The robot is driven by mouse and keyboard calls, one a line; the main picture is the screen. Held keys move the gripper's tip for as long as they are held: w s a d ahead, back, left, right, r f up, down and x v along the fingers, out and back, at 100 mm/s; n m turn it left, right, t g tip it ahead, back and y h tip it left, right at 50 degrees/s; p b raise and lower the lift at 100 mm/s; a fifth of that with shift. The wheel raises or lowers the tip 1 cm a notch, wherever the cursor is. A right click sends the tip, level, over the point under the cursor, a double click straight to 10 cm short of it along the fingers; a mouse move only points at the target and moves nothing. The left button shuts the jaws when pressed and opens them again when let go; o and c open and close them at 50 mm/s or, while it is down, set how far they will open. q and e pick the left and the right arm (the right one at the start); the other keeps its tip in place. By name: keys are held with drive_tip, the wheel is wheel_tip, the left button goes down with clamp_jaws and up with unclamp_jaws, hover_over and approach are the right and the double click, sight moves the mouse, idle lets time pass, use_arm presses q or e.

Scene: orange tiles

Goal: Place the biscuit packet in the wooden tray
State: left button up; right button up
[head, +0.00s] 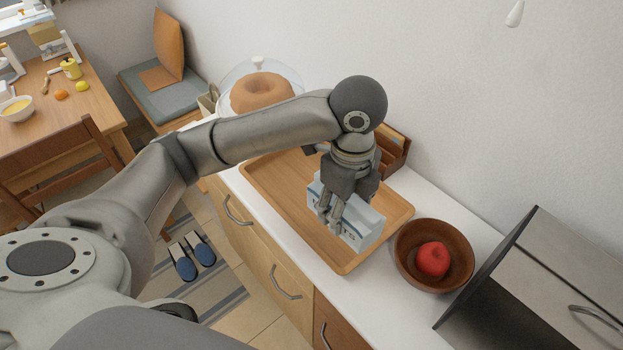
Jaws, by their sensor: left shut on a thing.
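The biscuit packet (364,226) is a pale blue and white box. It is upright, over the right part of the wooden tray (273,184). My left gripper (330,217) points down and is shut on the packet, with its fingers covering part of the near side. I cannot tell whether the packet's underside touches the tray floor. The tray is a light brown rectangle with a low rim on the white counter, and my left arm hides part of its far side. My right gripper is not in view.
A brown bowl (407,270) with a red fruit (432,259) stands just right of the tray. A dark metal box (540,290) is farther right. A ring cake (262,90) under a clear dome and a wooden box (394,147) stand behind.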

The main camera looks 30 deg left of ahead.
use_arm(q)
drive_tip(key=shift+w+a, duration=0.3)
drive_tip(key=w+a+f, duration=0.2)
drive_tip(key=w, duration=0.1)
drive_tip(key=w+a+f+p, duration=0.1)
drive_tip(key=w+a+f, duration=0.1)
drive_tip(key=w+f, duration=0.1)
drive_tip(key=w+a+f+p, duration=0.1)
drive_tip(key=w+a+f, duration=0.1)
drive_tip(key=w+f, duration=0.1)
drive_tip(key=shift+w+a, duration=0.35)
drive_tip(key=shift+w, duration=0.1)
drive_tip(key=shift+w+a+f, duration=0.2)
drive_tip(key=shift+w+f, duration=0.1)
drive_tip(key=shift+f, duration=0.2)
wheel_tip(320, 180, down, 3)
drive_tip(key=shift+w+a+r+p, duration=0.1)
drive_tip(key=shift+w+a+p, duration=0.05)
drive_tip(key=shift+p, duration=0.6)
drive_tip(key=shift+f, duration=0.4)
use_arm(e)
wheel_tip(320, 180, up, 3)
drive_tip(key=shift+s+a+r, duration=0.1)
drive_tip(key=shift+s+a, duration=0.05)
use_arm(q)
drive_tip(key=shift+f, duration=0.1)
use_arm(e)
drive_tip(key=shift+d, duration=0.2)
